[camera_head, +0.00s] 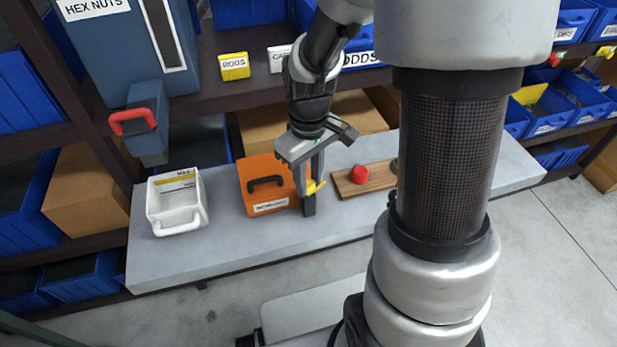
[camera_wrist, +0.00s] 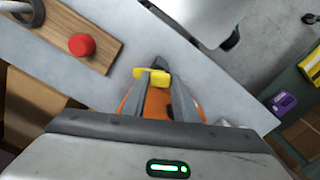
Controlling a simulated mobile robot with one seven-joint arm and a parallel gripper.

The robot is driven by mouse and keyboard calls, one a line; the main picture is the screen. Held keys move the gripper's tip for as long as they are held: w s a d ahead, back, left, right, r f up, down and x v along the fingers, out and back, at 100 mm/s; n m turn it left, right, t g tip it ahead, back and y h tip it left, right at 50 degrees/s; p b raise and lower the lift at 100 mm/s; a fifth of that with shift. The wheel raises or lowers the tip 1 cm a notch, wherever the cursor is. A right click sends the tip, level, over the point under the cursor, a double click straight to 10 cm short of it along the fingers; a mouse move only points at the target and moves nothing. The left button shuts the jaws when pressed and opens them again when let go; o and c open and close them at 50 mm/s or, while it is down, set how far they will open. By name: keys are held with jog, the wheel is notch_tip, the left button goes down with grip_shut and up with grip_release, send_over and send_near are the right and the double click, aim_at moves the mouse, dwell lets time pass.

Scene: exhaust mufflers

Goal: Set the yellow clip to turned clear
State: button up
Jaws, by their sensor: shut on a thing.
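The yellow clip (camera_head: 314,187) is at the right side of the orange case (camera_head: 262,180) on the grey bench. The case has a dark handle and a white label. My gripper (camera_head: 309,198) points down at the case's right side and is shut on the clip. In the wrist view, the clip (camera_wrist: 150,75) lies between my fingertips (camera_wrist: 160,84), with the orange case (camera_wrist: 158,105) showing between the fingers. The fingers hide part of the clip, and I cannot tell its exact turn.
A wooden board (camera_head: 376,180) with a red button (camera_head: 359,174) is right of the case. A white bin (camera_head: 177,203) stands on the left. A blue hopper with a red handle (camera_head: 133,121) is behind it. The bench front (camera_head: 240,232) is clear.

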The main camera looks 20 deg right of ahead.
aim_at(308, 183)
jog(key=m, duration=0.5)
jog(key=shift+m, duration=0.3)
dwell(0.4)
jog(key=o, duration=1.1)
jog(key=shift+c, duration=0.2)
notch_tip(308, 183, up, 18)
jog(key=p, duration=0.3)
jog(key=shift+f, duration=0.25)
jog(key=shift+r, duration=0.1)
